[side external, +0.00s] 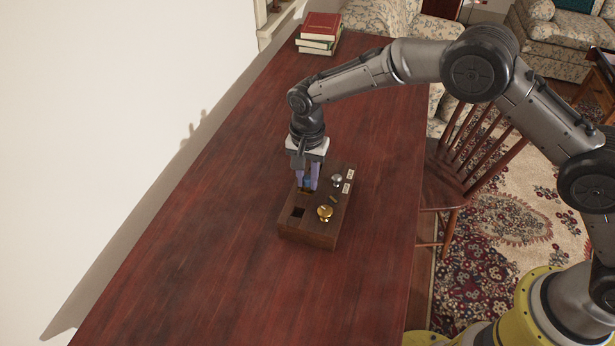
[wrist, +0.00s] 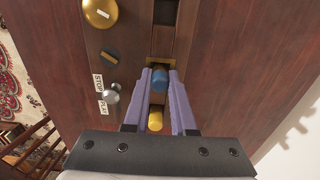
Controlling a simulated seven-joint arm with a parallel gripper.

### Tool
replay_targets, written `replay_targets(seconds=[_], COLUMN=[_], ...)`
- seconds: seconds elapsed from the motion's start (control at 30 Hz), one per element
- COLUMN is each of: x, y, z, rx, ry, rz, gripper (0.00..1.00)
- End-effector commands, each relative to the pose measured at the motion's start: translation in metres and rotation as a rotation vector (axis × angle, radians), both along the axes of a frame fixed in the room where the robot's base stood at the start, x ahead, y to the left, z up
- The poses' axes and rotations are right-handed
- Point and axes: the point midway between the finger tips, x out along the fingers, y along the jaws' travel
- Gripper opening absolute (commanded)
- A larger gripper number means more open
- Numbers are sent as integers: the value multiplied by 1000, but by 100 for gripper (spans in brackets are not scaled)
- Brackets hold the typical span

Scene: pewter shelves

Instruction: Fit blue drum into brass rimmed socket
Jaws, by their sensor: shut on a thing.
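The blue drum (wrist: 160,77) is between the purple fingertips of my gripper (wrist: 160,74) in the wrist view. My gripper (side external: 306,184) is shut on it, low over the wooden box, and a little blue (side external: 307,182) shows between the fingers in the side view. A brownish framed recess (wrist: 162,42), possibly the brass rimmed socket, lies just beyond the drum in the wrist view. I cannot tell whether the drum's lower end is inside a recess. A yellow drum-like piece (wrist: 155,120) shows between the fingers, closer to the gripper body.
The wooden box (side external: 310,235) has a dark square hole (side external: 297,212) near its front. A brass knob (side external: 324,212), a silver knob (side external: 337,180) and small labels (side external: 349,181) are on its right side. Books (side external: 320,30) lie far back. The red-brown table (side external: 200,260) is otherwise clear.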

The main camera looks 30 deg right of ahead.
Motion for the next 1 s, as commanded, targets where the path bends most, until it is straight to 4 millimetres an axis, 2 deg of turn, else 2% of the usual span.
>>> replay_targets(seconds=[0.23, 0.27, 0.4, 0.77, 0.87, 1.0], x=[0, 0, 0, 0, 0, 0], y=[0, 0, 0, 0, 0, 0], z=[-3, -3, -3, 1, 12, 38], rx=[0, 0, -1, 0, 1, 2], ry=[0, 0, 1, 0, -2, -4], rz=[0, 0, 0, 0, 0, 0], gripper=[0, 30, 54, 54, 54, 54])
